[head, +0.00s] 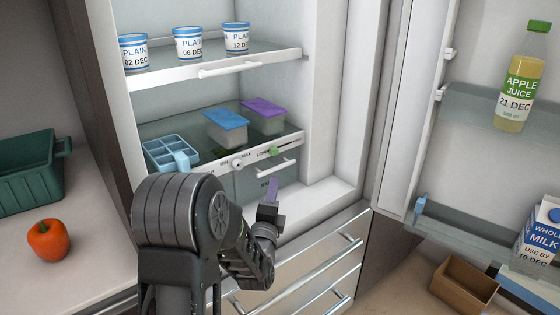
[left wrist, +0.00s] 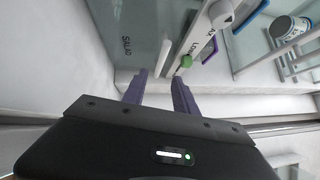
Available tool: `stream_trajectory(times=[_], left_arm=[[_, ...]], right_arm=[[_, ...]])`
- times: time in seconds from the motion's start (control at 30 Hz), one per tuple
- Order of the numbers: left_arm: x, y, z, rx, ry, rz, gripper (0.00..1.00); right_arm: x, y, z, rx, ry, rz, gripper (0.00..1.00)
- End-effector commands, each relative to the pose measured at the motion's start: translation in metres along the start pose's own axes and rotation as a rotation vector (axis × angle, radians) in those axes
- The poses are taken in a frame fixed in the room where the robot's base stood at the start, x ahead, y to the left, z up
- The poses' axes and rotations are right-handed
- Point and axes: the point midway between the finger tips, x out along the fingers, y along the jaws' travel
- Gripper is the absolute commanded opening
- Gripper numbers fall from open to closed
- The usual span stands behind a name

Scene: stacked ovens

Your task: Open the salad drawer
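The salad drawer (head: 252,178) is the clear-fronted bin at the bottom of the open fridge, largely hidden behind my left arm in the head view. It appears shut. Its white bar handle (head: 275,168) shows just above my left gripper (head: 272,190). In the left wrist view the "SALAD" lettering (left wrist: 126,46) on its front and the white handle (left wrist: 164,57) are visible. There, the purple fingers of my left gripper (left wrist: 160,80) are apart, with the handle just beyond and roughly between their tips. I cannot tell whether they touch it. My right gripper is not in view.
Above the drawer, a shelf with control knobs (head: 237,162) holds lidded tubs (head: 226,128) and a blue ice tray (head: 168,153). The upper shelf holds yogurt pots (head: 188,44). The open fridge door (head: 425,150) is at right. Metal drawers (head: 310,262) lie below.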

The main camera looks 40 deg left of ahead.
Motion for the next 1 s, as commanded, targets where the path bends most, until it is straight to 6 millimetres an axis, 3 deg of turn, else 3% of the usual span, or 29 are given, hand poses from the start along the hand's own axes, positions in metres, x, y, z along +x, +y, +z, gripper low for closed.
stream_trajectory(times=[0.53,1.0], left_arm=[[0.006,0.001,-0.001,0.003,0.001,0.001,0.34],[0.069,0.001,-0.001,0.003,0.001,0.001,0.34]], right_arm=[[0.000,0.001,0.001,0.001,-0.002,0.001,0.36],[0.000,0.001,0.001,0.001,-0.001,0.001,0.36]])
